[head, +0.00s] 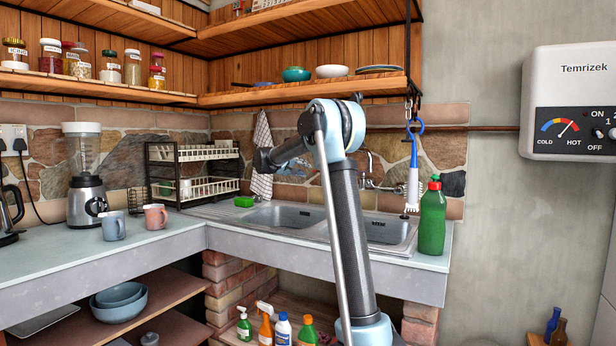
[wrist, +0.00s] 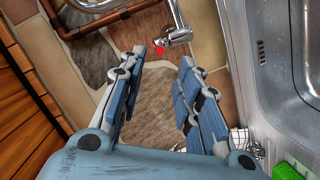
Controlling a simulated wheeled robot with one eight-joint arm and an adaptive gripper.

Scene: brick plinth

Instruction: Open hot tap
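The chrome wall tap (head: 368,182) shows just right of my arm above the sink; part of it is hidden by the arm. In the wrist view, the hot tap's handle with a red end (wrist: 159,50) lies just beyond the fingertips, in line with the gap between them. The chrome spout (wrist: 176,14) rises beside it. My gripper (wrist: 162,63) is open, with nothing between its fingers. No contact with the handle is visible.
The double sink (head: 284,217) is below. A green bottle (head: 432,218) stands right of it, near a hanging brush (head: 413,180). A dish rack (head: 207,181) and green sponge (head: 243,202) are left. Wooden shelves (head: 300,92) overhang the area. A copper pipe (wrist: 90,28) runs near the tap.

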